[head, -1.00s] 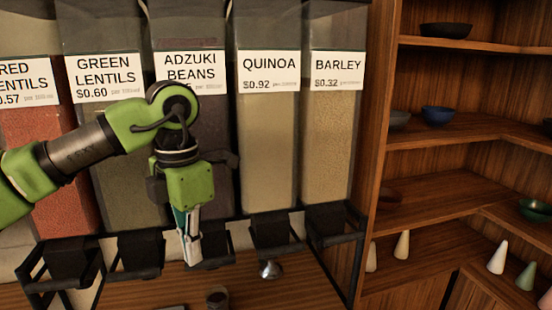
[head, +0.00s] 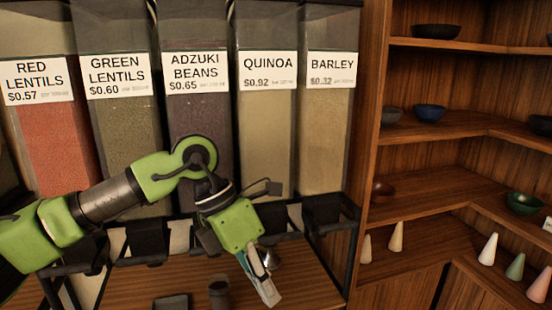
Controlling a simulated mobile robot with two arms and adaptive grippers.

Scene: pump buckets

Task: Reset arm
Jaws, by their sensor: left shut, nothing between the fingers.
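My left gripper (head: 269,297) is shut and empty. It points down and to the right over the wooden counter (head: 315,285), below the dispensers. My left arm comes in from the left, in front of the lower parts of the red lentils dispenser (head: 55,150), the green lentils dispenser (head: 125,145) and the adzuki beans dispenser (head: 205,120). A shiny metal object (head: 272,258) sits just behind the gripper's fingers and is partly hidden. My right gripper is not in view.
The quinoa dispenser (head: 263,140) and barley dispenser (head: 325,140) stand clear of the arm. A dark cup (head: 219,292) stands on the counter left of the gripper. Wooden shelves (head: 440,180) at right hold bowls, including a blue bowl (head: 429,112), and several cones.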

